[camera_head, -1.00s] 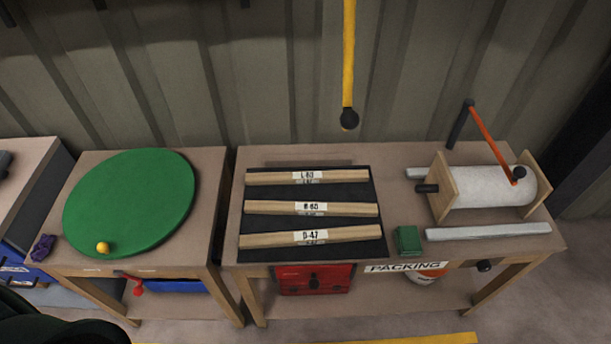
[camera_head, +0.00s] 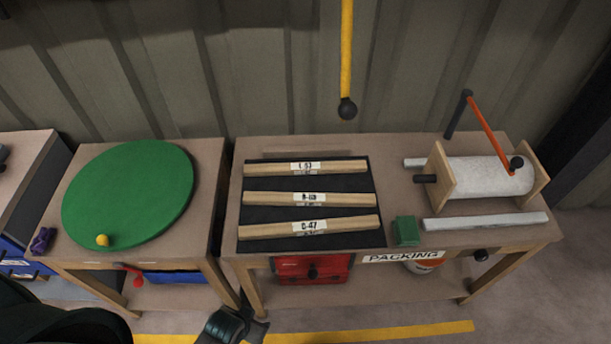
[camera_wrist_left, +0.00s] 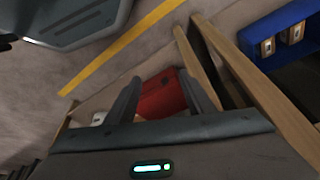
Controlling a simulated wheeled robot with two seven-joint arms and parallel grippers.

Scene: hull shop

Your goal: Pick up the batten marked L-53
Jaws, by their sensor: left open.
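Three wooden battens lie side by side on a black mat (camera_head: 310,184) on the bench. The farthest batten (camera_head: 270,168) has a white label that seems to read L-53, though the print is small. The middle batten (camera_head: 270,198) has a blurred label, and the nearest batten (camera_head: 270,230) has one ending in 47. My left gripper (camera_head: 251,316) is open and empty, low in front of the bench, well below and nearer than the battens. In the left wrist view its two fingers (camera_wrist_left: 163,88) stand apart, with no batten in sight. My right gripper is not in view.
The bench (camera_head: 390,165) also holds a green block (camera_head: 406,231), a pale bar (camera_head: 486,221) and a cranked white roller (camera_head: 490,178). A yellow pole (camera_head: 347,50) hangs above. A green disc table (camera_head: 130,195) stands left. A red box (camera_head: 312,268) sits under the bench top.

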